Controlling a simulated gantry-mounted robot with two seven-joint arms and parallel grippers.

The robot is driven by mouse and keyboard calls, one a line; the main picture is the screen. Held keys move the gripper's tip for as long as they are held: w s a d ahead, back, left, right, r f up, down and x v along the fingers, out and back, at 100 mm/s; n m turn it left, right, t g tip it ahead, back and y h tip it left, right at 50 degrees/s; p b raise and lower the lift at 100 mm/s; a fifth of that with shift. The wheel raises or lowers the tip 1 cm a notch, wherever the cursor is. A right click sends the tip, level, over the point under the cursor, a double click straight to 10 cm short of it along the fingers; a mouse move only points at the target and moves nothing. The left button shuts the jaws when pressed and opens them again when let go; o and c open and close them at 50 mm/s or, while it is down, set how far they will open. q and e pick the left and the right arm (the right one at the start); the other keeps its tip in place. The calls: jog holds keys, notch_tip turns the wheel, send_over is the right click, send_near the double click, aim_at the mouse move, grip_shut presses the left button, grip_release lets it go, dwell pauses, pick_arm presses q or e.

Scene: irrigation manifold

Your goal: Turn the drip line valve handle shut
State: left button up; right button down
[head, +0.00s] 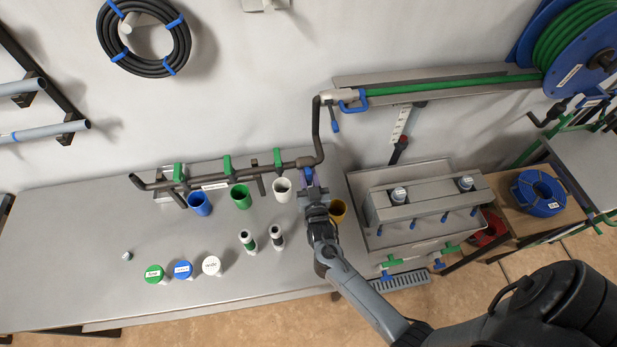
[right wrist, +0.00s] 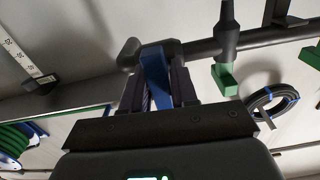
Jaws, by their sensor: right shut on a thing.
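A dark manifold pipe (head: 250,168) runs along the back of the steel bench. It carries several green valve handles (head: 227,164) and a blue valve handle (head: 308,175) near its right end. My right gripper (head: 312,188) reaches up to the blue handle and is shut on it. In the right wrist view, the blue handle (right wrist: 155,75) stands between the two dark fingers, just below the pipe. A green handle (right wrist: 225,78) hangs beside it, apart from the fingers. I cannot read which handle is labelled drip line. My left gripper is out of view.
Blue (head: 200,204), green (head: 241,197), white (head: 282,191) and yellow (head: 338,211) cups are along the bench near the pipe. Round labelled caps (head: 182,270) and two small bottles stand in front. A steel sink unit (head: 425,190) is to the right. The bench's front left is clear.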

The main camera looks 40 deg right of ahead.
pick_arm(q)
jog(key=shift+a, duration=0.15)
pick_arm(e)
jog(key=c, duration=1)
grip_release()
